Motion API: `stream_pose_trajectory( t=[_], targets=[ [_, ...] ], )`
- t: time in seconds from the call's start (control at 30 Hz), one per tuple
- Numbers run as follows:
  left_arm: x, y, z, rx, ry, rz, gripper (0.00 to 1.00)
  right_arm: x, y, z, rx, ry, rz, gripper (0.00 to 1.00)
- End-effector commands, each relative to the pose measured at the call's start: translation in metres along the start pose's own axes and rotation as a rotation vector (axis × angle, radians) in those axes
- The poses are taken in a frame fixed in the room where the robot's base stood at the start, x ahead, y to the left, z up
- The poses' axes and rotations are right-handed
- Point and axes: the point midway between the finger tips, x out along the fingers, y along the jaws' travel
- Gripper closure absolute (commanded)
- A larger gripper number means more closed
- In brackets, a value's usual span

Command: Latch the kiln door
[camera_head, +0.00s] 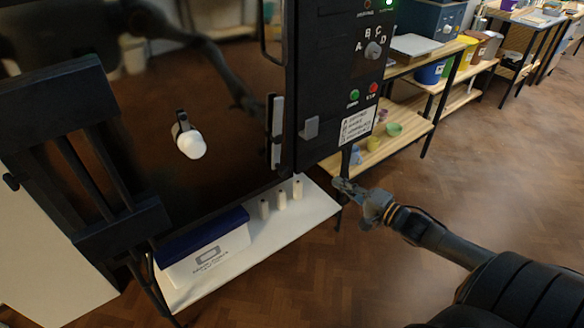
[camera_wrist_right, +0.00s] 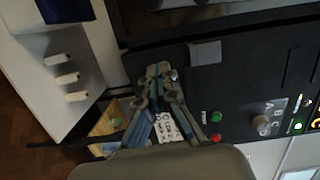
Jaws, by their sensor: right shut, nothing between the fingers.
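The kiln door (camera_head: 110,125) is a glossy dark panel at the left of the head view, with a white plug (camera_head: 191,143) on it. An upright light grey latch lever (camera_head: 277,132) sits near its right edge. A small grey catch plate (camera_head: 309,127) is on the frame just right of it, apart from the lever; it also shows in the wrist view (camera_wrist_right: 205,53). I cannot tell whether the door is fully flush. My right gripper (camera_head: 342,184) is shut and empty, below and right of the catch, touching neither piece. My left gripper is out of view.
The control panel (camera_head: 372,50) with a dial and buttons is right of the door. Below stands a white shelf (camera_head: 300,215) with small white cones and a blue-lidded box (camera_head: 205,250). A wooden shelf (camera_head: 400,150) stands behind. The floor on the right is clear.

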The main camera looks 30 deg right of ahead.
Motion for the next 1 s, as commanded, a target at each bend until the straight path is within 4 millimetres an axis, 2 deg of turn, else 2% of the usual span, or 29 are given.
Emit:
stream_pose_trajectory(
  t=[0.1,0.37,0.53,0.67,1.0],
  targets=[
    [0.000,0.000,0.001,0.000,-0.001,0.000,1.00,0.001,-0.007,0.002,0.020,-0.012,-0.013,1.00],
    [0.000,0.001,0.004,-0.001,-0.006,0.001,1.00,0.002,-0.007,0.002,0.020,-0.010,-0.012,1.00],
    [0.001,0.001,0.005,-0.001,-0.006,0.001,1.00,0.011,-0.006,0.002,0.019,-0.010,-0.014,1.00],
    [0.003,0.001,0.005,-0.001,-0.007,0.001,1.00,0.029,-0.008,0.002,0.018,-0.009,-0.016,1.00],
    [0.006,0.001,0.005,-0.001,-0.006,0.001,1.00,0.091,-0.008,0.002,0.018,-0.008,-0.015,1.00]
  ],
)
